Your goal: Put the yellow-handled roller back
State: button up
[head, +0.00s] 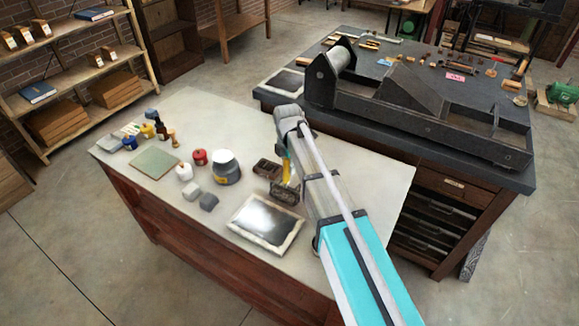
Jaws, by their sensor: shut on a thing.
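My gripper (287,163) is over the right part of the pale-topped table (345,165), partly hidden by my own arm. It is shut on the yellow-handled roller (287,178). The yellow handle shows below the gripper, with the dark roller end (285,193) under it. I cannot tell whether the roller touches the tabletop. A light-rimmed tray with a dark, shiny surface (265,226) lies just in front of the roller. A small dark brown box with compartments (267,168) stands just left of the roller.
Left on the table are a grey tin with a yellow label (226,168), a red-topped jar (200,158), a white jar (184,173), grey blocks (208,202) and a greenish plate (154,163). A big dark press (415,110) stands on the bench behind. The table's right end is bare.

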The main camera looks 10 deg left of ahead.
jog(key=shift+f, duration=0.25)
dwell(0.4)
jog(key=o, duration=1.1)
jog(key=shift+o, duration=0.2)
jog(key=shift+o, duration=1.2)
jog(key=shift+r, duration=0.1)
jog(key=shift+r+p, duration=3.75)
jog(key=shift+r, duration=0.2)
